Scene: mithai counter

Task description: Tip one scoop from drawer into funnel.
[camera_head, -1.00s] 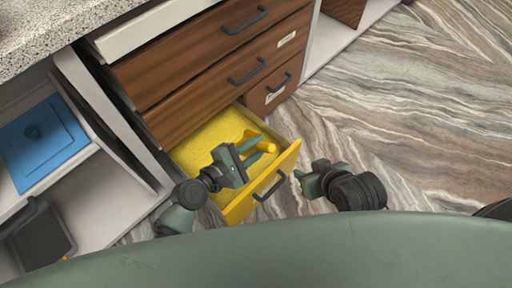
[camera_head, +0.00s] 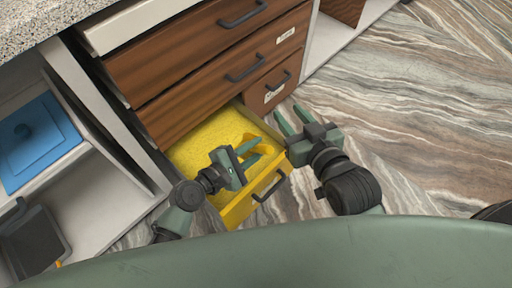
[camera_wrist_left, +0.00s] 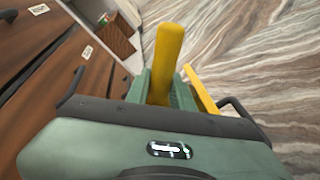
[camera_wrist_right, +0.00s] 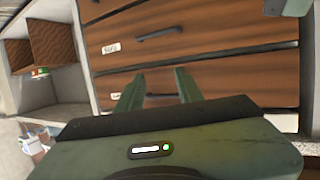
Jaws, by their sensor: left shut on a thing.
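The open yellow drawer (camera_head: 243,209) holds a yellow grainy fill (camera_head: 208,142). My left gripper (camera_head: 252,153) is low inside it, shut on the yellow handle of the scoop (camera_head: 270,147). In the left wrist view the scoop handle (camera_wrist_left: 168,45) stands up between the green fingers, with what looks like the yellow drawer front (camera_wrist_left: 203,95) beside it. The scoop's bowl is hidden. My right gripper (camera_head: 290,120) is beyond the drawer's right corner, open and empty. Its parted fingers (camera_wrist_right: 158,88) face the wooden drawer fronts. I see no funnel in any view.
Closed wooden drawers (camera_head: 205,85) with dark handles rise behind the open drawer. A speckled counter (camera_head: 40,22) is at upper left. A blue lidded box (camera_head: 35,140) and a dark tray (camera_head: 35,240) sit on the left shelves. Marbled floor (camera_head: 420,120) is free at right.

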